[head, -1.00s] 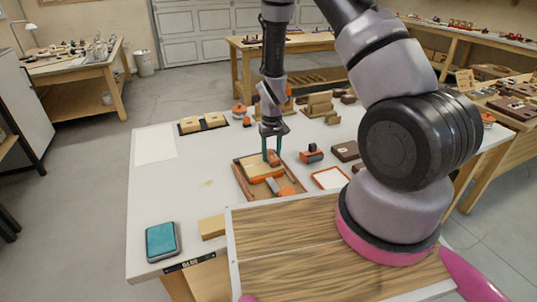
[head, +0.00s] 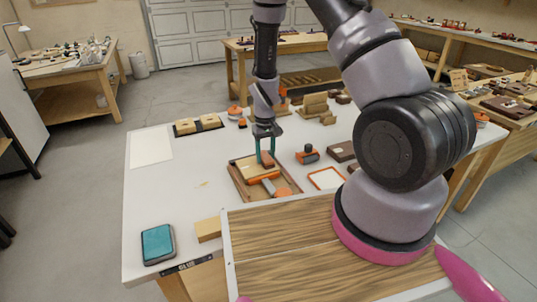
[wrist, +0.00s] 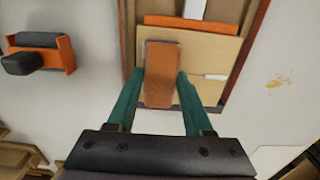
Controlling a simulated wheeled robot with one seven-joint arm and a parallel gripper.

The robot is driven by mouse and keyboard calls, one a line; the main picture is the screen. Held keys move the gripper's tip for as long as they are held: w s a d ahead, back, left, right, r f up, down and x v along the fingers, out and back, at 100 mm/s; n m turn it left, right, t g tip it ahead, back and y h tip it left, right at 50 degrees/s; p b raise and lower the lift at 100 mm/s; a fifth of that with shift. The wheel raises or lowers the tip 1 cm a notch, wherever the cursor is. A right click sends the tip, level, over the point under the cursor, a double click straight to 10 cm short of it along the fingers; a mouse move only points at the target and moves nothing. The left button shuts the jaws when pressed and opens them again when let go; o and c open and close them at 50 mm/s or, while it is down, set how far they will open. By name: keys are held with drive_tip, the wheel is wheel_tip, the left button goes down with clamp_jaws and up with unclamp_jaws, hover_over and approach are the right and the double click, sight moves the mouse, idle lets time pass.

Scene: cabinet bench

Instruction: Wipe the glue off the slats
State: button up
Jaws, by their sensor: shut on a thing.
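My gripper (head: 266,155), with teal fingers, is shut on an orange-brown block (wrist: 163,75). In the head view the block (head: 267,161) is at the far part of a shallow wooden tray (head: 237,184). Pale wooden slats (wrist: 205,50) lie in the tray, and the block overlaps one in the wrist view. I cannot tell whether it touches the slat. A white patch (wrist: 215,77) shows on a slat edge; I cannot tell whether it is glue. An orange tool (head: 264,178) lies across the tray. The fingers and block hide part of the slats.
A yellowish smear (head: 201,184) marks the white table left of the tray. An orange-and-black tool (head: 308,155) and an orange-framed white pad (head: 326,178) stand to the right. A teal pad (head: 158,243) lies front left. The table's left middle is mostly clear.

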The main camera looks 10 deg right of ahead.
sight(255, 165)
drive_tip(key=shift+s+a+r, duration=0.1)
drive_tip(key=shift+s+a, duration=0.15)
drive_tip(key=shift+a, duration=0.85)
drive_tip(key=shift+s+a, duration=0.2)
drive_tip(key=shift+a, duration=0.9)
drive_tip(key=shift+s+a+f, duration=0.1)
drive_tip(key=shift+s+a, duration=0.15)
drive_tip(key=shift+a, duration=0.8)
drive_tip(key=shift+s+a+f, duration=0.1)
drive_tip(key=shift+s+a, duration=0.15)
drive_tip(key=shift+a, duration=0.75)
drive_tip(key=shift+d, duration=0.1)
drive_tip(key=shift+w+d+r, duration=0.1)
drive_tip(key=shift+w+d, duration=0.15)
drive_tip(key=shift+d, duration=0.8)
drive_tip(key=shift+w+d+r, duration=0.1)
drive_tip(key=shift+w+d, duration=0.15)
drive_tip(key=shift+d, duration=0.75)
drive_tip(key=shift+w+d+f, duration=0.1)
drive_tip(key=shift+w+d, duration=0.1)
drive_tip(key=shift+d, duration=0.8)
drive_tip(key=shift+d, duration=0.1)
drive_tip(key=shift+w+d, duration=0.15)
drive_tip(key=shift+d, duration=0.85)
drive_tip(key=shift+w+d, duration=0.15)
drive_tip(key=shift+d, duration=0.85)
